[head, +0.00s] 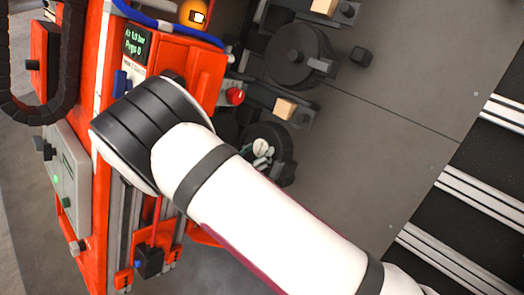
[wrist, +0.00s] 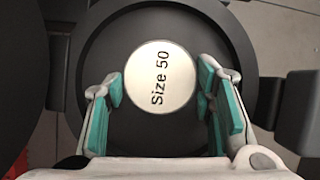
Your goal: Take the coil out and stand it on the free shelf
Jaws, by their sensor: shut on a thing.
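The coil (wrist: 160,28) is a black round disc with a pale round hub face marked "Size 50", seen face-on in the wrist view. My gripper (wrist: 160,82) has its teal-padded fingers on both sides of the hub and is shut on the coil. In the head view the coil (head: 268,131) is a dark round form right of the orange machine, partly hidden by my arm. Only a little of my gripper (head: 262,152) shows there. I cannot tell which surface is the free shelf.
An orange machine (head: 188,62) with a small green-text screen (head: 136,42) and a red knob (head: 235,95) stands left. Another black disc (head: 296,56) and a wooden block (head: 285,108) lie above the coil. Grey floor (head: 400,100) is clear at right, beside metal rails (head: 480,190).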

